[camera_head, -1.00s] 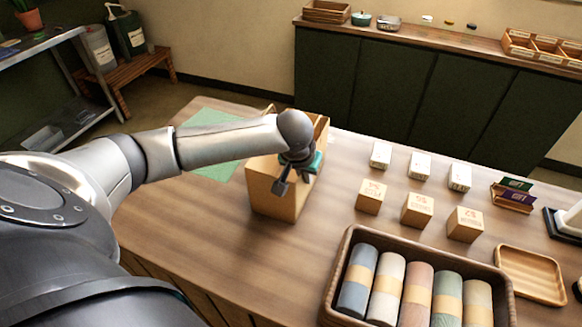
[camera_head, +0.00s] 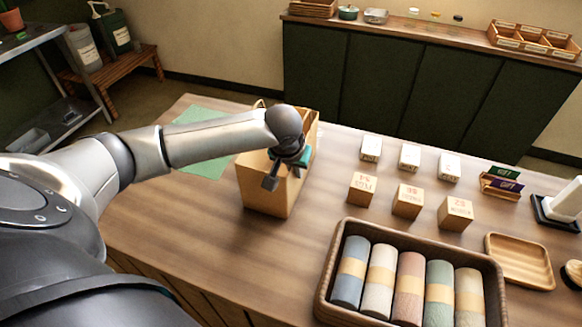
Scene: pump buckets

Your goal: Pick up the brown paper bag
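The brown paper bag (camera_head: 262,193) stands upright on the wooden table, left of the middle. My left gripper (camera_head: 280,174) is over the bag's right front part, its fingers pointing down and toward the viewer. My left forearm and wrist hide much of the bag's upper part and opening. Something teal shows beside the gripper at the bag's mouth. I cannot tell whether the fingers are parted or closed, or whether they touch the bag. My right gripper does not show.
A green mat (camera_head: 205,165) lies behind my forearm. A brown basket (camera_head: 334,272) of rolled cloths stands at the front right, with wooden blocks (camera_head: 408,201), white boxes (camera_head: 409,157) and a wooden tray (camera_head: 520,262) near it. The table front of the bag is clear.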

